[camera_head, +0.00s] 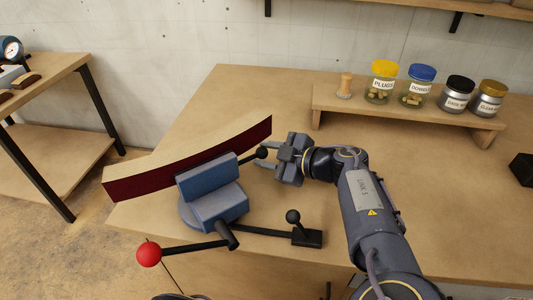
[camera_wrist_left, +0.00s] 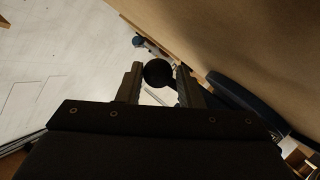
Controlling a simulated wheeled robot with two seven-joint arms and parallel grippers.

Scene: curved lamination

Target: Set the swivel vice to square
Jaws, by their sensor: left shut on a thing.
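The blue swivel vice (camera_head: 217,206) stands near the table's front left, on a round base. Its jaws are around a long curved strip (camera_head: 140,183) with a dark red face, which runs diagonally. A dark bar with a red ball (camera_head: 149,254) sticks out at its front. A black ball knob (camera_head: 262,152) is at the vice's right side. My left gripper (camera_head: 268,158) is shut on this knob; in the left wrist view the black knob (camera_wrist_left: 157,73) shows between the two fingers. A blue rounded part (camera_wrist_left: 240,98) of the vice is beside them. My right gripper is out of view.
A dark arm runs from the vice to a block (camera_head: 307,238) with a second black ball knob (camera_head: 293,216). A low wooden shelf (camera_head: 410,112) at the back right holds several jars. A side bench (camera_head: 45,78) stands at left.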

